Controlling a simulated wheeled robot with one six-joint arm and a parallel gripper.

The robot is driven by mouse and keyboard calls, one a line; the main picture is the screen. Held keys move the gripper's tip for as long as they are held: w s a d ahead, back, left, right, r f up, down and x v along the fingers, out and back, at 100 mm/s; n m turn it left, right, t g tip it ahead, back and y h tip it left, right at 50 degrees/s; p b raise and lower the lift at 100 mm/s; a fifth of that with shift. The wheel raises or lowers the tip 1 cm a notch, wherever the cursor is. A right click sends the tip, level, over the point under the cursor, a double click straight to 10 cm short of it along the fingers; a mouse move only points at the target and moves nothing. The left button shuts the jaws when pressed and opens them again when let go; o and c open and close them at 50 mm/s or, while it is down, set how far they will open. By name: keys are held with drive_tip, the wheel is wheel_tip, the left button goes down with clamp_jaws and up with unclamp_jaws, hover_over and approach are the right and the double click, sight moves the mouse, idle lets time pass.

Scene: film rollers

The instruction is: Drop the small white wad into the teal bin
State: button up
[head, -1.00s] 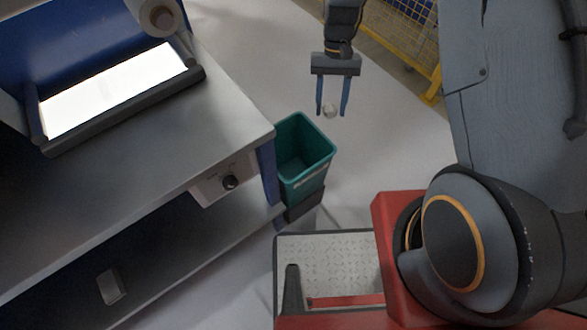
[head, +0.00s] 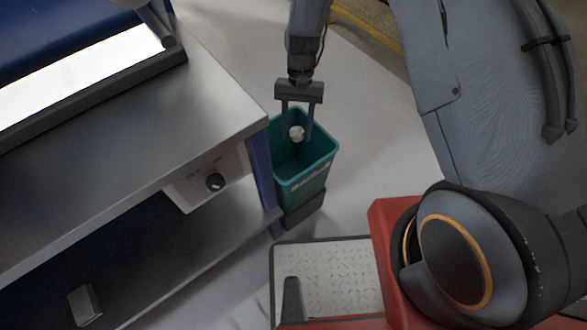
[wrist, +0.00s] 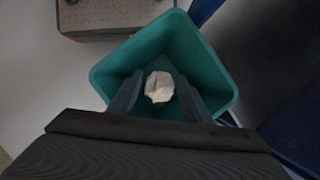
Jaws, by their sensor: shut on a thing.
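The small white wad (head: 296,133) is between the fingers of my gripper (head: 297,137), which is shut on it. In the wrist view the wad (wrist: 159,87) shows between the two dark fingertips (wrist: 158,92), in front of the bin's inside. The teal bin (head: 306,178) stands upright on the floor beside the workbench, with its open top facing up. It also shows in the wrist view (wrist: 112,72). In both views the wad and fingers overlap the bin's opening; how high they are above it is hard to tell.
A grey metal workbench (head: 118,165) with a blue leg (head: 259,172) stands close at the bin's left. A control box with a black knob (head: 215,182) hangs under its top. Pale floor (head: 375,165) lies open right of the bin. A yellow fence (head: 366,36) is behind.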

drive_tip(key=shift+f+b, duration=1)
drive_tip(key=shift+f, duration=0.75)
drive_tip(key=o, duration=1.1)
drive_tip(key=shift+c, duration=0.2)
drive_tip(key=shift+v, duration=4)
